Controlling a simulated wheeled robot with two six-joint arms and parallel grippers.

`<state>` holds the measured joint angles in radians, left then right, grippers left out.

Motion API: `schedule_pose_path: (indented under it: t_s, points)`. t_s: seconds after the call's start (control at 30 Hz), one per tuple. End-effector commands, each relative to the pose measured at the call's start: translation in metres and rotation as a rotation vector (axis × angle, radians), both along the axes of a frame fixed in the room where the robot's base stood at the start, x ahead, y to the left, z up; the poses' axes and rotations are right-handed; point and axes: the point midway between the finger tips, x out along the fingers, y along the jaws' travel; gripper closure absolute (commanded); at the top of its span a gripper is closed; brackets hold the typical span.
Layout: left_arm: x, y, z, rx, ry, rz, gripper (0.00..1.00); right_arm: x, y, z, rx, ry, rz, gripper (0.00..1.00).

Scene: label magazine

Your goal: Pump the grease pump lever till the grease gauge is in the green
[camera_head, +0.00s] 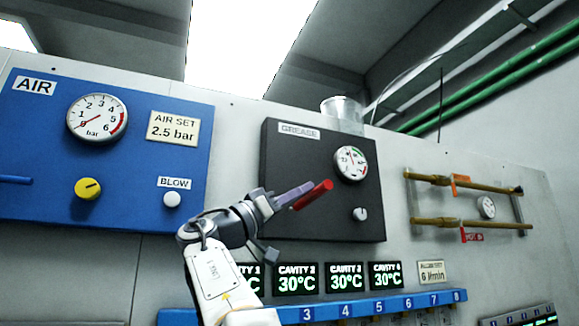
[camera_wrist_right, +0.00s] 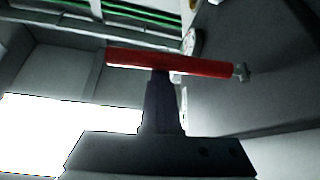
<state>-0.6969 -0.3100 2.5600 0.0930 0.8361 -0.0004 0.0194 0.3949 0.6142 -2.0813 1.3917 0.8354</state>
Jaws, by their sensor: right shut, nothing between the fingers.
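The grease pump lever has a red handle (camera_head: 313,195), in front of the black grease panel (camera_head: 290,160). It also crosses the upper middle of the right wrist view (camera_wrist_right: 170,64), nearly level, with a small grey end piece at its right. The grease gauge (camera_head: 350,163) is a round white dial with green at its top and red marks; its needle is too small to read surely. My right gripper (camera_head: 308,188) is shut and empty, its fingertips close against the red handle; whether they touch it I cannot tell. The shut fingers show in the wrist view (camera_wrist_right: 162,85). My left gripper is out of view.
A small white knob (camera_head: 360,214) sits below the gauge, and a clear cup (camera_head: 343,113) stands above the panel. The blue air panel (camera_head: 60,150) is at left, brass pipes (camera_head: 450,182) at right. Cavity displays (camera_head: 345,276) and a blue numbered rail (camera_head: 330,308) lie below.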

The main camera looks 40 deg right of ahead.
Motion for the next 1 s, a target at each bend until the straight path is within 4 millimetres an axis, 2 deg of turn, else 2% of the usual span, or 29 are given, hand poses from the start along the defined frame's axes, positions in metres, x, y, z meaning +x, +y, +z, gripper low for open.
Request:
schedule_pose_path:
  t_s: [0.13,0.27,0.6,0.63,0.7,1.0]
  points:
    - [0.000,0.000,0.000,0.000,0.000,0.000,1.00,0.001,-0.001,-0.003,0.007,0.002,-0.001,1.00]
    - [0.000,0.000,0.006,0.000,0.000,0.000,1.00,0.001,-0.002,0.003,0.006,0.002,-0.002,1.00]
    - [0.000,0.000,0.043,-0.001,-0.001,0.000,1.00,-0.001,-0.001,0.043,0.003,0.001,-0.016,1.00]
    - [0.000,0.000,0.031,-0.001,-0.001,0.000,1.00,0.002,0.006,0.030,0.003,0.001,-0.013,1.00]
    - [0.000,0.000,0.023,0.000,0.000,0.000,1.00,0.003,0.019,0.022,0.002,-0.001,-0.012,1.00]
    - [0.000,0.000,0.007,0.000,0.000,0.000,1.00,0.012,0.067,-0.004,0.000,0.000,-0.012,1.00]
